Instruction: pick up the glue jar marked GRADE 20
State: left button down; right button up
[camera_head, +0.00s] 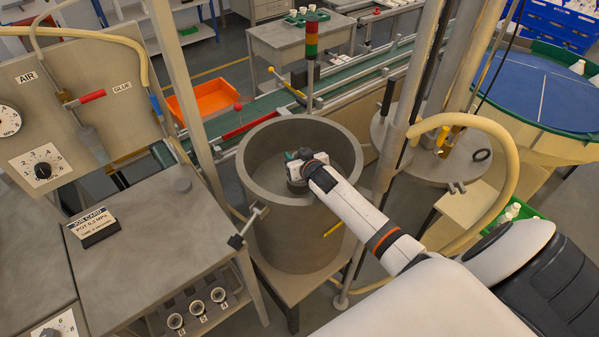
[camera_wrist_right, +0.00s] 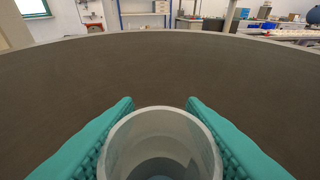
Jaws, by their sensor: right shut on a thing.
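My right gripper (camera_head: 292,158) is inside the mouth of a large grey open pot (camera_head: 256,225), near its far inner wall, in the head view. In the right wrist view its teal fingers (camera_wrist_right: 160,103) are shut on a pale, open-topped round jar (camera_wrist_right: 160,125), one finger on each side. The jar's rim and hollow inside show. No label or grade mark on the jar is readable, so I cannot tell its grade. The jar's lower part is hidden. The curved grey wall of the pot fills the middle of the wrist view. My left gripper is not in view.
A grey bench with a job card (camera_head: 93,226) stands left of the pot, with several small cups (camera_head: 197,307) below. A gauge panel (camera_head: 45,125) rises at far left. A green conveyor (camera_head: 350,88) lies behind. Posts and a curved yellow hose (camera_head: 505,150) stand to the right.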

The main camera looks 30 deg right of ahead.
jog(key=shift+f, duration=0.15)
grip_shut()
